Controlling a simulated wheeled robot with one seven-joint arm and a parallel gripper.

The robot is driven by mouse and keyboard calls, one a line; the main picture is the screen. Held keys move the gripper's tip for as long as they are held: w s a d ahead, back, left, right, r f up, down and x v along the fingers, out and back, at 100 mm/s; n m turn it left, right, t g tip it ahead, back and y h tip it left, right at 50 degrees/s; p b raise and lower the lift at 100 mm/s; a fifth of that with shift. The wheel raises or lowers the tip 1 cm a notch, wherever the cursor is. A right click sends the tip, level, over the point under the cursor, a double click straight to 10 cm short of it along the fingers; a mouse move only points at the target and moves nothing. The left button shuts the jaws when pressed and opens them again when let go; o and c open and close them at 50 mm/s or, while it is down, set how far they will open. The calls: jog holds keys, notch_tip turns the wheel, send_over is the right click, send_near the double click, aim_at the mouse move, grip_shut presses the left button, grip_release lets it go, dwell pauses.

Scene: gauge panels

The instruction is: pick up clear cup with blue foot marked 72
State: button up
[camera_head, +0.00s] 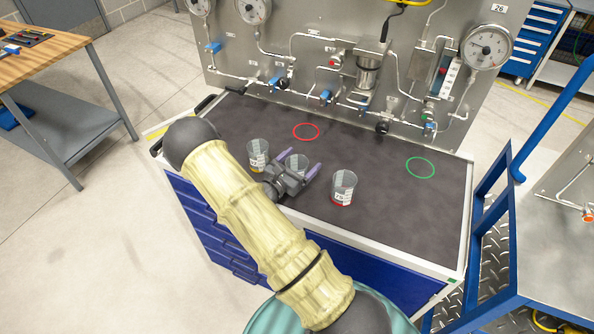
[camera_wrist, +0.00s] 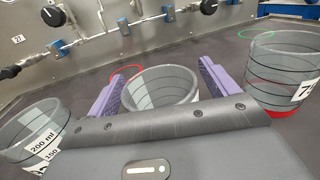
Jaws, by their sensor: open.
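A clear cup (camera_wrist: 160,85) stands between the two purple fingers of my gripper (camera_wrist: 161,72) in the wrist view, with a gap on each side. In the head view this cup (camera_head: 298,162) shows partly behind my open gripper (camera_head: 300,163). Its foot and label are hidden, so I cannot tell the blue foot or the 72. A clear cup with a yellow foot (camera_head: 258,153) stands just left of my gripper. A clear cup with a red foot (camera_head: 343,187) and a white label stands to the right.
The dark cabinet top (camera_head: 380,215) holds the cups. A red ring (camera_head: 306,123) and a green ring (camera_head: 408,168) are marked on it. A gauge panel (camera_head: 340,60) with pipes and blue-handled valves stands along the back. The right part of the top is clear.

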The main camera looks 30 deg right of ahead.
jog(key=shift+d, duration=0.2)
dwell(0.4)
jog(key=c, duration=1.1)
jog(key=shift+w+r, duration=0.1)
notch_tip(320, 180, up, 10)
jog(key=shift+f+b, duration=0.1)
jog(key=shift+b, duration=0.8)
